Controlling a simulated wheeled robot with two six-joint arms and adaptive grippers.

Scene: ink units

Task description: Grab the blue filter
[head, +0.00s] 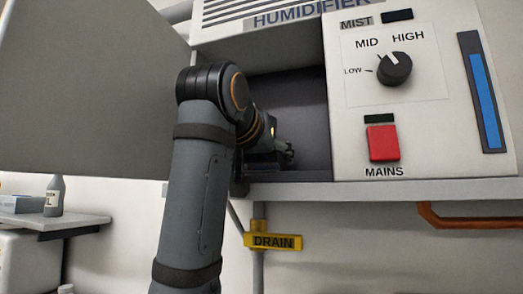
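No blue filter can be made out in the head view. The humidifier (424,110) is a pale cabinet with its large grey door (90,80) swung open to the left. Its dark open compartment (306,110) is at the centre. My one visible arm rises from the bottom, left of centre, and I take it as the left one. Its gripper (286,153) is inside the compartment, low near the floor. The wrist hides much of it, so whether it is open, shut or holding something is unclear. My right gripper is out of view.
The front panel has a dark mist knob (394,69), a red mains switch (383,142) and a blue vertical strip (484,100). A yellow drain tag (273,241) and an orange pipe (460,221) are below. A bottle (54,197) stands on a side shelf (60,224) at left.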

